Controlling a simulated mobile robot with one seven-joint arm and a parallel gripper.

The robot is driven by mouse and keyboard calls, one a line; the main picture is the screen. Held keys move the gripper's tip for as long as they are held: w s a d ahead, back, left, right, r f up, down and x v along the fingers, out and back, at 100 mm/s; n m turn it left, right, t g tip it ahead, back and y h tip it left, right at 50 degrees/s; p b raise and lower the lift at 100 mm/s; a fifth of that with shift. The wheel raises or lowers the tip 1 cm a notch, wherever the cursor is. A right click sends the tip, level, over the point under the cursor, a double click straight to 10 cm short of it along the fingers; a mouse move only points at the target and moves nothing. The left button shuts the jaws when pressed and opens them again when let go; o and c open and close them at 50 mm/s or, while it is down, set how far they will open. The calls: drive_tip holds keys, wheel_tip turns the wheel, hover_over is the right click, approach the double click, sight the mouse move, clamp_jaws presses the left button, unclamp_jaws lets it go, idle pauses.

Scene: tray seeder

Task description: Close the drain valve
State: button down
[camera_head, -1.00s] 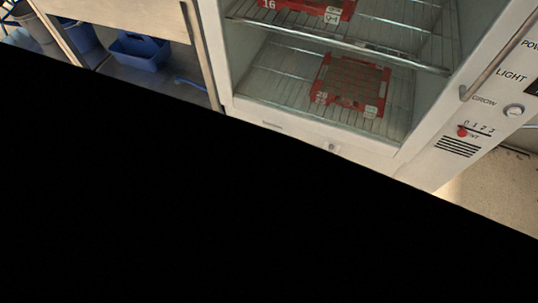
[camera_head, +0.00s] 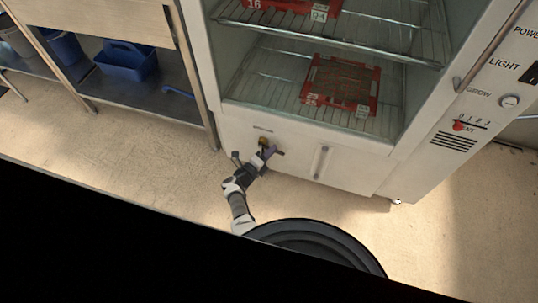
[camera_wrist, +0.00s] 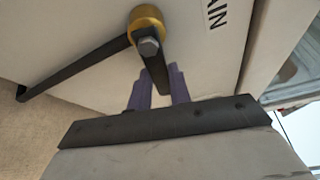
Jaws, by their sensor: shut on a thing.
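The drain valve is a brass round fitting (camera_wrist: 147,20) with a bolt head at its centre, on the cabinet's pale lower front. In the head view the valve (camera_head: 264,142) sits low on the cabinet, partly hidden by my gripper. A short dark lever (camera_wrist: 156,72) runs from the bolt to between the two purple fingers of my gripper (camera_wrist: 160,84). In the head view my gripper (camera_head: 268,153) is small beside the valve.
The glass-fronted cabinet (camera_head: 375,170) holds red trays (camera_head: 374,92) on wire shelves above. A vertical handle (camera_head: 321,162) is right of the valve. A metal bench with a blue caddy (camera_head: 128,62) stands left. Beige floor (camera_head: 120,160) lies open in front.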

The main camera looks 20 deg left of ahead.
drive_tip(key=shift+w+r+n+t+h+b, duration=0.1)
drive_tip(key=shift+r+n+t+h+b, duration=0.35)
drive_tip(key=shift+n, duration=0.65)
drive_tip(key=shift+r+y, duration=0.2)
drive_tip(key=shift+y, duration=0.05)
drive_tip(key=c, duration=1.3)
unclamp_jaws()
drive_tip(key=shift+f, duration=0.1)
drive_tip(key=o, duration=0.9)
wheel_tip(320, 180, up, 12)
drive_tip(key=p, duration=0.6)
drive_tip(key=shift+w+a, duration=0.15)
drive_tip(key=shift+w, duration=0.05)
drive_tip(key=r, duration=0.2)
drive_tip(key=r+p, duration=0.1)
drive_tip(key=r, duration=0.3)
drive_tip(key=shift+s+d+r+p, duration=0.2)
drive_tip(key=shift+s+p, duration=0.1)
drive_tip(key=shift+p, duration=0.05)
drive_tip(key=c, duration=0.9)
drive_tip(key=shift+r, duration=0.85)
